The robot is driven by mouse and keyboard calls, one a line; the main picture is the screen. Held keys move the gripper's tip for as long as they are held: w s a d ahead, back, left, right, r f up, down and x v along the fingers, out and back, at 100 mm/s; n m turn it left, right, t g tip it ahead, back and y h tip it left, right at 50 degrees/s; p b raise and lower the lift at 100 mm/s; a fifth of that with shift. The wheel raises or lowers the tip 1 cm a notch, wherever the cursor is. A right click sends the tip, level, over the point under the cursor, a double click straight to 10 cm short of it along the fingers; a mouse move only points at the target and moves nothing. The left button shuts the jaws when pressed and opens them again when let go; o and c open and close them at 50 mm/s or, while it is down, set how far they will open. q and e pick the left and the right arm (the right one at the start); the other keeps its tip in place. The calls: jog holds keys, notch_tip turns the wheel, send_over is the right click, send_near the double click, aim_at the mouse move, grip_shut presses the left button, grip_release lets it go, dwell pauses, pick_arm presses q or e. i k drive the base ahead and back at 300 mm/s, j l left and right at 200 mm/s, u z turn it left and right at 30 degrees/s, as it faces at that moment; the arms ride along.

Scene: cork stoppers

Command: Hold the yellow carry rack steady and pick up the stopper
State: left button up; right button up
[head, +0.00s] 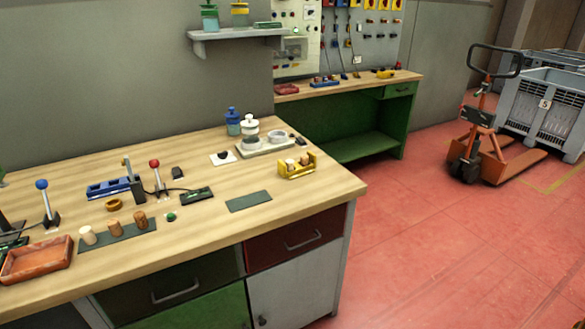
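The yellow carry rack (297,173) stands on the wooden workbench near its right end. It holds a few brown pieces that look like cork stoppers (290,164), partly hidden by the rack's side. Three more stoppers stand upright in a row on a dark green mat (112,243) at the front left: a pale one (88,235), a tan one (114,228) and a darker brown one (140,219). Neither of my grippers is in view.
A red-brown tray (37,261) lies at the front left. Levers with blue (45,205) and red (157,178) knobs stand up from the bench. An empty dark green mat (249,201) lies in front of the rack. An orange pallet truck (482,140) stands on the floor.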

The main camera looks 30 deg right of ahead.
aim_at(290, 163)
jog(key=i+l+z, duration=0.45)
jog(key=i+l, duration=0.6)
